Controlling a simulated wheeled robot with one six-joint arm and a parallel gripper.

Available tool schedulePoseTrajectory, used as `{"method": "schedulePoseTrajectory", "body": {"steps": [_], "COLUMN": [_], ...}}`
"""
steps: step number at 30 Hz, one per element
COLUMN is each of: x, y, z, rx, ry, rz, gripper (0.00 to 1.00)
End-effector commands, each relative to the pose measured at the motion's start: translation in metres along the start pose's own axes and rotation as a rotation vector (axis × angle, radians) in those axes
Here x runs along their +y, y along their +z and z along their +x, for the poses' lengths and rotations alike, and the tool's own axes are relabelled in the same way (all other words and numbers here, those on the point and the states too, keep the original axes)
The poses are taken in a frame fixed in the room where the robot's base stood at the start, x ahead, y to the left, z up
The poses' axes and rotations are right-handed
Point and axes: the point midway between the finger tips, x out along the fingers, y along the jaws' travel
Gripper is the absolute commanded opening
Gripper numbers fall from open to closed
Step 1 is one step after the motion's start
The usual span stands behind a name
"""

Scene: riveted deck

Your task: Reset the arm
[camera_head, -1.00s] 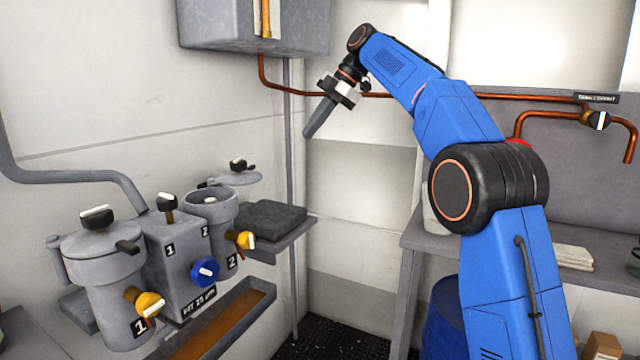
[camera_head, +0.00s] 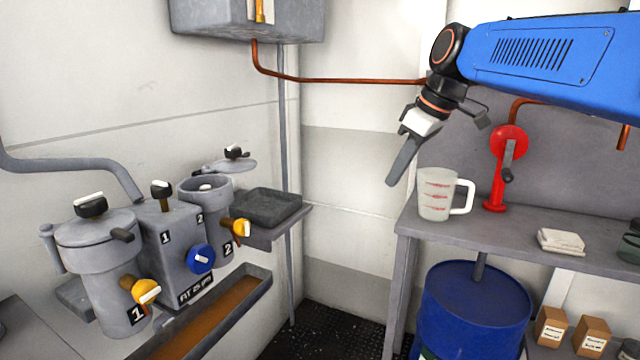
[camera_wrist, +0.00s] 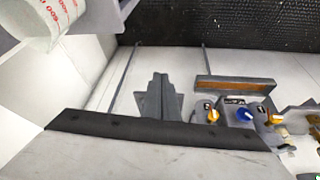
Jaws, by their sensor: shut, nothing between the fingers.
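My blue arm (camera_head: 545,60) reaches in from the right edge of the head view. My gripper (camera_head: 394,180) points down and slightly left, its fingers together and empty. It hangs in the air just left of a clear measuring jug (camera_head: 436,197) with red marks, apart from the bench top. In the wrist view the gripper's fingers (camera_wrist: 158,82) show as a dark closed shape in the middle. The jug also shows in the wrist view (camera_wrist: 55,22), at the upper left corner.
A bench (camera_head: 405,222) at right bears the jug, a red hand-cranked device (camera_head: 508,150) and a pale stack (camera_head: 561,241). A blue drum (camera_head: 472,310) stands beneath. At left are two grey canisters (camera_head: 100,270) with valves and a trough (camera_head: 262,275). A copper pipe (camera_head: 345,80) runs behind.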

Motion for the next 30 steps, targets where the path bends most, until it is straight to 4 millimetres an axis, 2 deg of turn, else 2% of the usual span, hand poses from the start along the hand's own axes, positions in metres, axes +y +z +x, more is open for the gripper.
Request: {"method": "schedulePoseTrajectory", "body": {"steps": [1,11,21,25,30], "x": [-0.008,-0.056,-0.111,-0.129,-0.142], "y": [0.020,0.143,0.270,0.309,0.338], "z": [0.001,0.033,0.087,0.109,0.127], "rx": [-0.007,-0.043,-0.047,-0.041,-0.033], "ry": [0.017,0.139,0.268,0.308,0.338], "rz": [0.048,0.375,0.686,0.777,0.848], "gripper": [0.00,0.00,0.00,0.00,0.00]}}
